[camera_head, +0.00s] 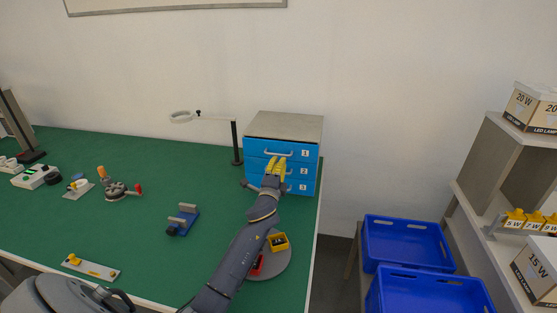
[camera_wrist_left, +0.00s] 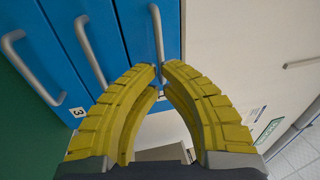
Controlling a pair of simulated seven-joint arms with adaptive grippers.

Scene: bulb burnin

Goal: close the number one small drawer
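The blue drawer cabinet (camera_head: 250,185) stands at the table's right end, with drawers labelled 1, 2 and 3 from top to bottom. The number one small drawer (camera_head: 312,150) is the top one, with a grey bar handle (camera_head: 289,155). I cannot tell whether it stands slightly out. My left gripper (camera_head: 278,160) is at this handle, its yellow fingers partly covering the drawers below. In the left wrist view the fingertips (camera_wrist_left: 160,67) are close together, with the number one handle (camera_wrist_left: 156,30) between them. My right gripper is out of view.
A black-stemmed lamp (camera_head: 235,145) stands left of the cabinet. A round grey tray (camera_head: 284,264) with small yellow and red items lies in front. A blue fixture (camera_head: 184,219) is to the left. Blue crates (camera_head: 405,245) and a shelf are right of the table.

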